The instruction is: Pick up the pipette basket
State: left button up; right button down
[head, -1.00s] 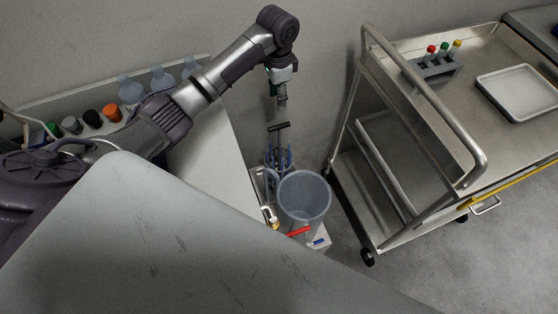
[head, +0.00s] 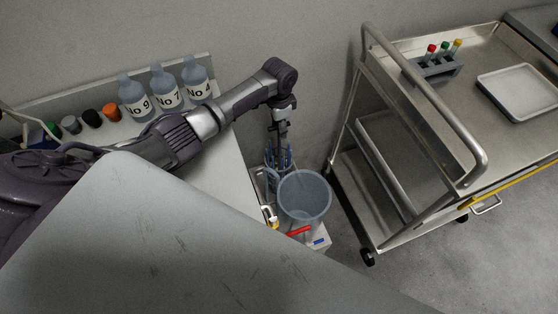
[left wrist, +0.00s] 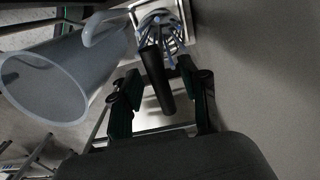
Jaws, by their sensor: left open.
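The pipette basket (head: 270,171) stands on a low surface by the wall, behind the clear beaker. Bluish pipettes rise from it. In the left wrist view the basket (left wrist: 166,35) is at the top, with its black handle bar (left wrist: 156,80) pointing toward the camera. My left gripper (head: 281,130) points down above the basket. In the left wrist view my left gripper (left wrist: 156,88) is open, with the handle bar appearing between its two fingers. I cannot tell whether a finger touches the bar. My right gripper is out of view.
The beaker (head: 304,197) stands close in front of the basket; a red item (head: 299,231) lies beside it. Bottles (head: 165,90) line the bench at left. A metal trolley (head: 430,115) with a tube rack (head: 437,68) and tray (head: 518,92) stands right. Floor between is clear.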

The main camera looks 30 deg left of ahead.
pick_arm(q)
jog(key=shift+f, duration=0.1)
jog(key=shift+c, duration=0.2)
grip_shut()
dwell(0.4)
